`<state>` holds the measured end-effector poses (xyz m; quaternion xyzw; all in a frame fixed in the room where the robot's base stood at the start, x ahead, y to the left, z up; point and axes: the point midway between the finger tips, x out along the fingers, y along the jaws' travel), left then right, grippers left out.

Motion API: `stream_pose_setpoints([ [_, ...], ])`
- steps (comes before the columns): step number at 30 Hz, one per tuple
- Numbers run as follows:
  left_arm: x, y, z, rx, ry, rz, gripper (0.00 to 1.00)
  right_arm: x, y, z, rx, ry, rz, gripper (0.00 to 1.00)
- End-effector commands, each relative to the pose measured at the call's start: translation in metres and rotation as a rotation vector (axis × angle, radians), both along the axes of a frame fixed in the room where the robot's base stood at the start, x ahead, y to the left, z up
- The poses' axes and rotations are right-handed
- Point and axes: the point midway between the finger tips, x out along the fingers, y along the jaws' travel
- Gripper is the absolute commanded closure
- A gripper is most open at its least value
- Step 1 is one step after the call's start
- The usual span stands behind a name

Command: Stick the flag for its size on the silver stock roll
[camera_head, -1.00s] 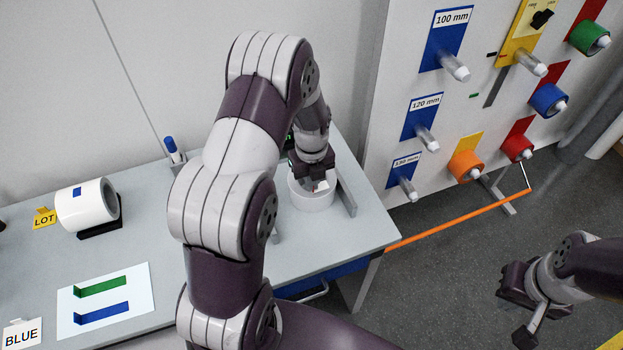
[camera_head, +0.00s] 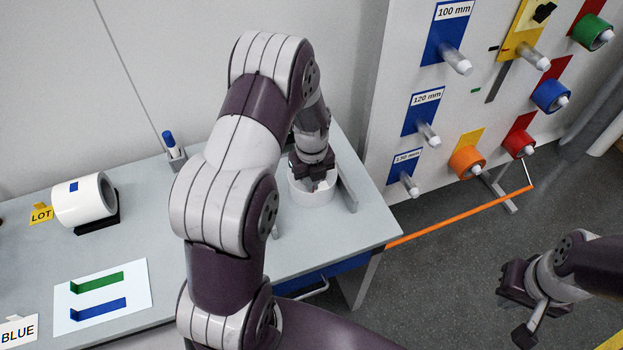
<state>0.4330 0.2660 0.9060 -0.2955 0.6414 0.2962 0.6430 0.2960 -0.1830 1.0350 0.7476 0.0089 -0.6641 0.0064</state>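A pale roll (camera_head: 80,201) lies on its side on a black cradle at the left of the table, with a small blue patch (camera_head: 74,187) on its outside. A white ring-shaped roll (camera_head: 312,193) stands at the table's right part. Neither roll is clearly silver. My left gripper (camera_head: 315,175) points down at the top of the ring-shaped roll; its fingers are dark and small, and whether they hold anything cannot be told. A green flag (camera_head: 100,282) and a blue flag (camera_head: 100,309) lie on a white sheet. My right gripper (camera_head: 518,307) is open and empty over the floor.
A panel (camera_head: 384,130) at right carries pegs, size labels and coloured rolls. A yellow LOT sign (camera_head: 41,214), a BLUE sign (camera_head: 18,331) and a blue-capped marker (camera_head: 171,145) stand on the table (camera_head: 160,225). My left arm hides the table's middle.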

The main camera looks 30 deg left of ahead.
Motion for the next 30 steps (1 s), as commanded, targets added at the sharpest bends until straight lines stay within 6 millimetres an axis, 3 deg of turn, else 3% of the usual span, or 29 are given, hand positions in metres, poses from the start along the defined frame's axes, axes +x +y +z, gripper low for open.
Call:
stream_pose_setpoints([
  [12, 0.0, 0.0, 0.0, 0.0, 0.0, 0.0, 1.0, 0.0, 0.0, 0.0, 0.0, 0.0, 0.0, 1.0],
  [13, 0.0, 0.0, 0.0, 0.0, 0.0, 0.0, 0.94, 0.0, 0.0, 0.0, 0.0, 0.0, 0.0, 1.0],
  [15, 0.0, 0.0, 0.0, 0.0, 0.0, 0.0, 0.72, 0.0, 0.0, 0.0, 0.0, 0.0, 0.0, 1.0],
  [16, 0.0, 0.0, 0.0, 0.0, 0.0, 0.0, 0.68, 0.0, 0.0, 0.0, 0.0, 0.0, 0.0, 1.0],
  [25, 0.0, 0.0, 0.003, 0.0, -0.001, 0.0, 0.68, 0.0, 0.0, 0.0, 0.0, 0.0, 0.0, 1.0],
  [30, 0.001, 0.0, 0.035, 0.001, -0.006, 0.0, 0.68, 0.0, 0.0, -0.004, 0.0, 0.0, 0.0, 1.0],
])
